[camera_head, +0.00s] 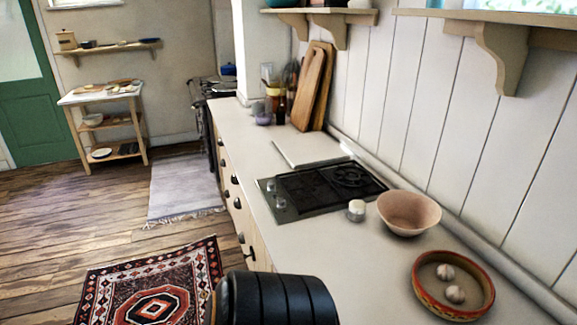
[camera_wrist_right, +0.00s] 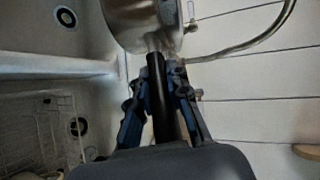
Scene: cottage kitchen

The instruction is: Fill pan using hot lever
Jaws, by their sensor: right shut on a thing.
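In the right wrist view my right gripper (camera_wrist_right: 160,80) is shut around the black handle of a metal pan (camera_wrist_right: 140,22). The pan is beyond the fingertips at the top, cut off by the picture edge, so its inside is not clear. A curved metal pipe, seemingly the faucet spout (camera_wrist_right: 255,40), runs to the right of the pan. A pale sink (camera_wrist_right: 95,25) with dark round drains lies to the left. I cannot make out the hot lever. My left gripper does not show.
The wrist view shows a wire rack (camera_wrist_right: 40,130) at lower left.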

